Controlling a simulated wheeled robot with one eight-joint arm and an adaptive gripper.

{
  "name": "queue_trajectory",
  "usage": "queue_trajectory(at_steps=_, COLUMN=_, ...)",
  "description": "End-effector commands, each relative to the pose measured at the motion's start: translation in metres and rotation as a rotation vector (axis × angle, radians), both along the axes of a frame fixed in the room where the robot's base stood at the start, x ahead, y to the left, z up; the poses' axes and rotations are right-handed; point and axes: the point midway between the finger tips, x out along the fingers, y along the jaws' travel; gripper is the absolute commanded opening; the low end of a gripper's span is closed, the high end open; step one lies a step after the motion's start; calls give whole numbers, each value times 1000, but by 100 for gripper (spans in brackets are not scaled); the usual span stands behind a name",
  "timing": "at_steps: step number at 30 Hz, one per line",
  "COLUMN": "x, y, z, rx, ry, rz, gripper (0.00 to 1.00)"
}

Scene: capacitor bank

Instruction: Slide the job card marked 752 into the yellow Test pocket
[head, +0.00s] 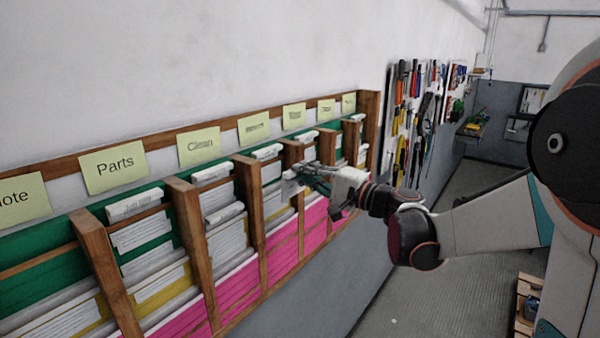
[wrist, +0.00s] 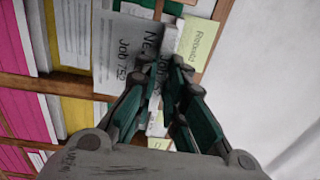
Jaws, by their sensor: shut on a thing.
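My gripper (head: 297,172) is in front of the rack's right-hand columns in the head view. In the wrist view its dark green fingers (wrist: 170,66) are shut on the grey-white job card (wrist: 112,47). The card reads "Job 752", with the text turned sideways, and the fingers cover part of it. In the head view the card is too small to make out clearly. The rack has green, yellow and pink pocket rows. A yellow pocket strip (wrist: 76,113) shows in the wrist view. The far column notes (head: 326,109) are too small to read surely, so I cannot tell which column is Test.
Wooden dividers (head: 187,235) stand between columns, and cards fill many pockets. Notes read Parts (head: 114,168) and Clean (head: 199,146); a note in the wrist view seems to read Rebuild (wrist: 197,37). A tool board (head: 420,110) hangs beyond the rack. Floor (head: 450,290) is clear nearby.

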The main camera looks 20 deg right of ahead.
Motion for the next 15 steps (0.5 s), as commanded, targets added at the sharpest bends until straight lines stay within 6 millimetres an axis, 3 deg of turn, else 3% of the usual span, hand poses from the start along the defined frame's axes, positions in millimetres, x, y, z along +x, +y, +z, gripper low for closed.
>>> queue_trajectory(at_steps=15, x=-26, y=-19, z=2, rx=0, ry=0, rz=-2, gripper=0)
